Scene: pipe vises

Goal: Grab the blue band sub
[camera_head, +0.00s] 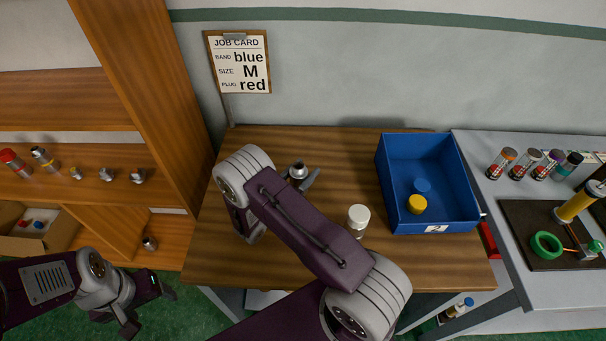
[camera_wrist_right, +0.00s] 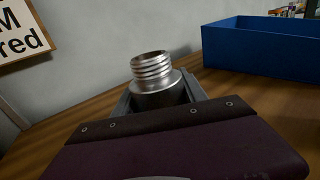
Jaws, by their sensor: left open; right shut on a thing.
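A grey metal sub with a threaded neck (camera_wrist_right: 152,68) stands up between the fingers of my right gripper (camera_wrist_right: 163,100) in the right wrist view. In the head view the sub (camera_head: 298,168) shows above the wooden table, partly hidden by my right gripper (camera_head: 303,182) and arm. My right gripper is shut on it. No blue band shows on the visible part; its lower part is hidden. My left gripper (camera_head: 148,303) is open and empty at the lower left, below the shelf.
A blue bin (camera_head: 390,190) on the table's right holds a yellow piece and a blue piece. A white cylinder (camera_head: 358,217) stands beside my right arm. A job card (camera_head: 237,62) reads blue, M, red. A side bench (camera_head: 487,207) holds several capped tubes.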

